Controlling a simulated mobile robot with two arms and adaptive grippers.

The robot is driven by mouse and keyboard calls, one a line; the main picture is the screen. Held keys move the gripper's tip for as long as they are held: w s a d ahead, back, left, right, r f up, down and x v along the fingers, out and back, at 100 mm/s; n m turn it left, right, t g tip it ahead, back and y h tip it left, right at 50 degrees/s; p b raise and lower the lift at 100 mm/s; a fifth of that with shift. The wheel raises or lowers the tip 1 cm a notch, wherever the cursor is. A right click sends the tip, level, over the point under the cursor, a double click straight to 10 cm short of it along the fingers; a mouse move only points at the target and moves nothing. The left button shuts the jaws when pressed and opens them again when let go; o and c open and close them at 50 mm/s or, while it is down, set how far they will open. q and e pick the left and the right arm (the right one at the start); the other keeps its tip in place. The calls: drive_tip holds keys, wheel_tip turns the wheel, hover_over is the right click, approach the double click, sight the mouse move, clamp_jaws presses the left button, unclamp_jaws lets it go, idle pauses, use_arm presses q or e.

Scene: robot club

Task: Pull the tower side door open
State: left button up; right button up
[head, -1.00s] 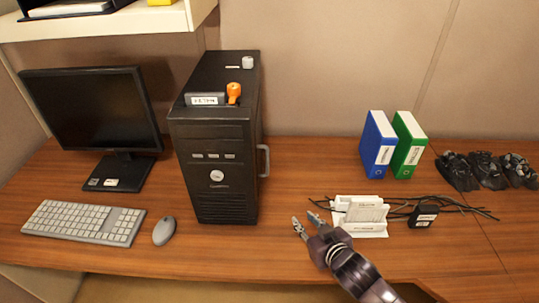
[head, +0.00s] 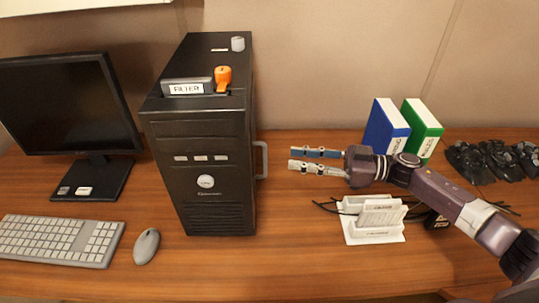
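The black computer tower (head: 203,160) stands upright on the desk, left of the middle in the head view. Its side door faces right and is seen nearly edge-on. A grey door handle (head: 261,160) stands out from that side. The door looks closed against the tower. My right gripper (head: 291,160) comes in from the right and points left at the handle, at about its height in the picture. Its two fingers are apart with nothing between them. A small gap shows between the fingertips and the handle. My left gripper is not in view.
On the tower top are a filter box (head: 187,87), an orange knob-like piece (head: 223,78) and a grey cap (head: 238,44). A white holder (head: 374,222), blue binder (head: 385,137), green binder (head: 424,125) and dark cables lie right. Monitor (head: 68,105), keyboard (head: 58,240) and mouse (head: 147,246) are left.

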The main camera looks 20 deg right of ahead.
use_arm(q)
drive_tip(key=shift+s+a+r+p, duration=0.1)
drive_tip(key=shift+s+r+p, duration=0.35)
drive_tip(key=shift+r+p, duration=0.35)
use_arm(e)
drive_tip(key=x, duration=0.7)
drive_tip(key=shift+a, duration=0.3)
drive_tip(key=shift+r, duration=0.1)
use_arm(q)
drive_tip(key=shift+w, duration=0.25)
use_arm(e)
clamp_jaws()
